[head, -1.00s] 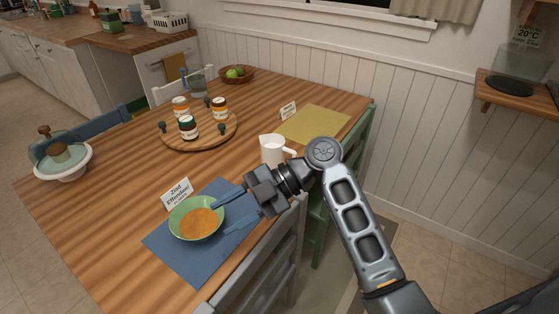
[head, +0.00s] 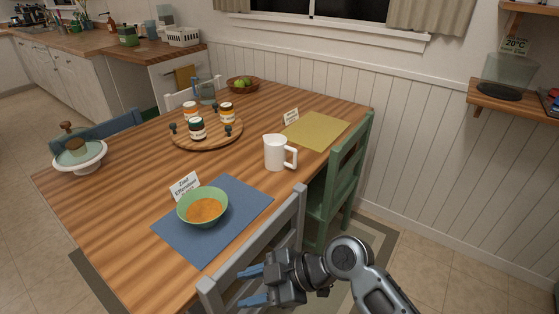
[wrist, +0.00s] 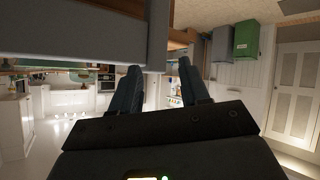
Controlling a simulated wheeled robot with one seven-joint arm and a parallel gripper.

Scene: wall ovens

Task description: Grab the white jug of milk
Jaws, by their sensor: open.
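The white jug (head: 275,153) stands upright on the wooden table (head: 122,205), near the table's right edge, with its handle to the right. Its contents cannot be seen. My gripper (head: 251,286) is open and empty, low at the front beside the grey chair, off the table and well apart from the jug. In the wrist view my two dark blue fingers (wrist: 158,90) are spread with nothing between them, and the jug does not show.
A grey chair (head: 262,248) stands between my gripper and the table. A green chair (head: 345,180) is right of the jug. A green bowl of orange food (head: 190,218) sits on a blue mat (head: 243,203). A round tray with jars (head: 207,144) is farther back.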

